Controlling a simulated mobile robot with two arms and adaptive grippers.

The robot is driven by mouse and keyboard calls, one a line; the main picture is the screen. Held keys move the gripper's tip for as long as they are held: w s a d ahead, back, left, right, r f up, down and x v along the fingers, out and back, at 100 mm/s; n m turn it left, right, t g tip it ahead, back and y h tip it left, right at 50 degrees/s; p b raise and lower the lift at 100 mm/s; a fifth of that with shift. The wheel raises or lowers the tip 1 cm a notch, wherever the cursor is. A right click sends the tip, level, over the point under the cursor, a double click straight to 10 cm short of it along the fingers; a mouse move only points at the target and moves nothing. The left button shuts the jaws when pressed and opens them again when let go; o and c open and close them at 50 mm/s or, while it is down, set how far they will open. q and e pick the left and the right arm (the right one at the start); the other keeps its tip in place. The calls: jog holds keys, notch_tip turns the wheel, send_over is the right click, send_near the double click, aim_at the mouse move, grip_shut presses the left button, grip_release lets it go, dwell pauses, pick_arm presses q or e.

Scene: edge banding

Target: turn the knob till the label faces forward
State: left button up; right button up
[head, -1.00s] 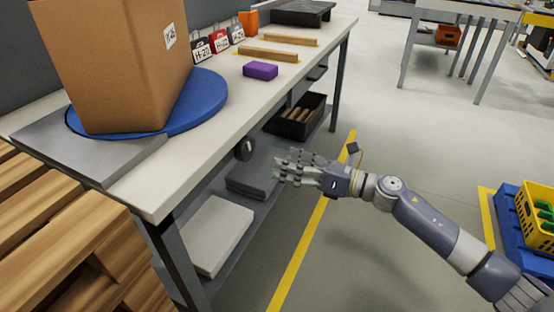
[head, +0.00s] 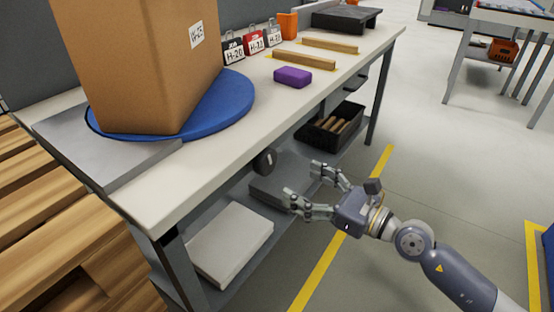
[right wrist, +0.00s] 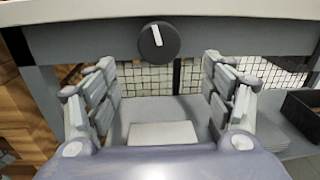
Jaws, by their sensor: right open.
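The black round knob (head: 265,162) with a white pointer mark sits on the grey front rail under the tabletop. In the right wrist view the knob (right wrist: 158,42) shows top centre, its mark nearly upright, tilted slightly. A large cardboard box (head: 140,70) stands on a blue turntable (head: 225,108). Its white label (head: 196,34) is on the narrower face, toward the right of the picture. My right gripper (head: 303,182) is open and empty, right of the knob and apart from it. In the right wrist view its spread fingers (right wrist: 159,65) lie below and either side of the knob. My left gripper is not in view.
The tabletop holds a purple block (head: 292,77), wooden strips (head: 313,60), and labelled tags (head: 254,43). Below, the shelf has a white slab (head: 232,240) and a black bin (head: 330,132). A wooden pallet (head: 45,220) stands at left.

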aim_at(270, 165)
jog(key=x, duration=1)
jog(key=shift+w+a+r, duration=0.25)
jog(key=shift+a+r, duration=0.05)
jog(key=shift+r, duration=0.05)
jog(key=c, duration=1.1)
